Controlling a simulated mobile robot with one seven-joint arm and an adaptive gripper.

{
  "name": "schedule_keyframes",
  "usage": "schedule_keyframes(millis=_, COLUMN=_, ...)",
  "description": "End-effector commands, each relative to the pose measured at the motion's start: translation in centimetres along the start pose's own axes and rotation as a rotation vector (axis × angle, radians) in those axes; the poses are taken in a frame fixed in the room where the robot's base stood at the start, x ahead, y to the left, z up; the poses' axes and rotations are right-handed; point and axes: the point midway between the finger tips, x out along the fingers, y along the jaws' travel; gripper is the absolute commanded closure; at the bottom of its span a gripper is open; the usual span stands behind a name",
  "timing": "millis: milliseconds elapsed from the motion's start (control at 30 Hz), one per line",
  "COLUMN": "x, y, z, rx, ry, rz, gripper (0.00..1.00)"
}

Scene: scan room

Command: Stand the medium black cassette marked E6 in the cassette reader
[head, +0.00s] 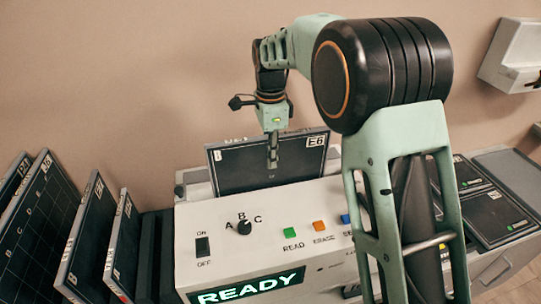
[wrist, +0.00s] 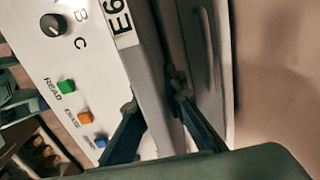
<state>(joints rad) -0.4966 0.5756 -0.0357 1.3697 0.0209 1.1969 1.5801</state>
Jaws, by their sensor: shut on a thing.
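The black cassette marked E6 (head: 235,168) is upright at the back of the cassette reader (head: 290,208), with its E6 label at the top right. My gripper (head: 272,158) comes down from above and is shut on the cassette, one finger across its front face. In the wrist view the cassette's edge (wrist: 147,62) and label run between the fingers of my gripper (wrist: 155,98). The cassette's lower edge is hidden behind the reader's top, so I cannot tell how deep it sits.
Several other black cassettes (head: 88,225) lean in a rack at the left. More dark panels (head: 492,208) lie on a grey surface at the right. The reader carries a knob (head: 244,227), coloured buttons and a lit READY display (head: 247,287). The wall is close behind.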

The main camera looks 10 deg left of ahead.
Motion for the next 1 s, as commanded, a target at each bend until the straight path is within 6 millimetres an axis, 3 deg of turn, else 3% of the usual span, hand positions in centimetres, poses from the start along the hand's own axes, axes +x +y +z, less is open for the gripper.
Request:
schedule_keyframes(millis=333, x=-0.1, y=-0.1, z=0.0, rx=0.0, ry=0.0, rz=-0.004, gripper=1.0)
schedule_keyframes(millis=367, x=-0.1, y=-0.1, z=0.0, rx=0.0, ry=0.0, rz=-0.004, gripper=0.88)
schedule_keyframes(millis=533, x=0.0, y=-0.1, z=0.0, rx=0.0, ry=0.0, rz=-0.003, gripper=0.69)
schedule_keyframes(millis=833, x=0.1, y=0.0, z=0.0, rx=0.0, ry=0.0, rz=0.002, gripper=0.69)
schedule_keyframes(millis=1000, x=-1.8, y=-0.1, z=0.0, rx=0.0, ry=0.0, rz=-0.002, gripper=0.69)
